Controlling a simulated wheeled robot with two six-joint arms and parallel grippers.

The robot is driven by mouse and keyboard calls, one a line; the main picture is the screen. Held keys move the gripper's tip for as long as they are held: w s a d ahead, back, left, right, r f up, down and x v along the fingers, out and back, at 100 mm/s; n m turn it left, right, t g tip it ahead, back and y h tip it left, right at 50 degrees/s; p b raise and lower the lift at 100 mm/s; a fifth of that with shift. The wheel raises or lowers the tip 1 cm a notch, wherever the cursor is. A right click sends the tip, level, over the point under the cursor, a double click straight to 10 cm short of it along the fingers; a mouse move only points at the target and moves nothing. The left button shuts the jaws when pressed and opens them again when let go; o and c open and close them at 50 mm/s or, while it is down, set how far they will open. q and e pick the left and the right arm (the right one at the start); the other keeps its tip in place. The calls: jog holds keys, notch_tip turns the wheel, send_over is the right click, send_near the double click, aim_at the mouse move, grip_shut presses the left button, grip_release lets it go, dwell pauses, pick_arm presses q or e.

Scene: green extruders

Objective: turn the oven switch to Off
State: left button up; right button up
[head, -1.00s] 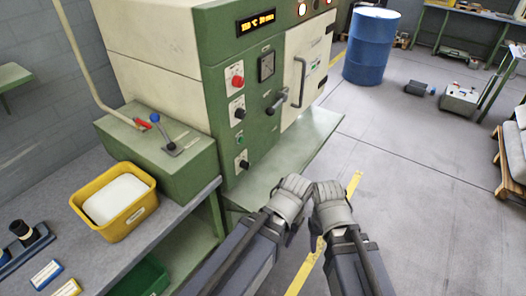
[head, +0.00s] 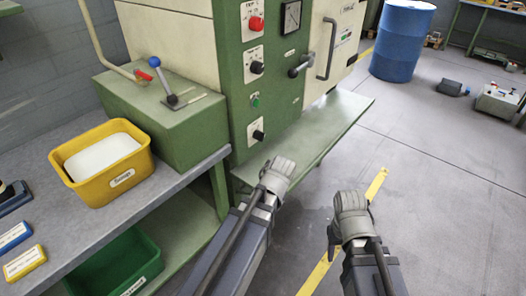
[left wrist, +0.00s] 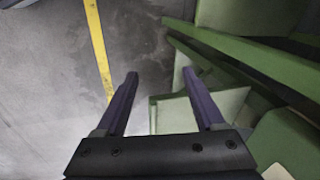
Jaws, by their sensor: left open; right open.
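The green oven cabinet (head: 228,85) stands at upper centre in the head view. Its front panel carries a red knob (head: 256,23), a black knob (head: 257,67), a small green button (head: 255,100) and a lower black knob (head: 258,135). I cannot read which one is the oven switch. My left gripper (head: 277,172) is below the panel, over the green ledge, apart from the knobs. The left wrist view shows its two fingers (left wrist: 160,76) spread with nothing between them. My right gripper (head: 349,205) is over the floor to the right, touching nothing; its fingers are hard to make out.
A green ledge (head: 335,122) juts out under the oven front. A lever handle (head: 300,67) and a door handle (head: 328,50) stick out from the oven. A yellow bin (head: 75,178) stands on the bench at left.

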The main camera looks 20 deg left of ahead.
pick_arm(q)
jog(key=w+r+m+t+y, duration=0.6)
jog(key=w+r+m+y, duration=0.3)
jog(key=w+r+m, duration=0.2)
notch_tip(320, 180, up, 4)
jog(key=shift+w+a+m+t+y, duration=0.35)
jog(key=shift+w+m+t+y, duration=0.05)
jog(key=shift+w, duration=0.8)
pick_arm(e)
jog(key=shift+f, duration=0.4)
pick_arm(q)
jog(key=shift+w, duration=0.1)
pick_arm(e)
jog(key=shift+a, duration=0.1)
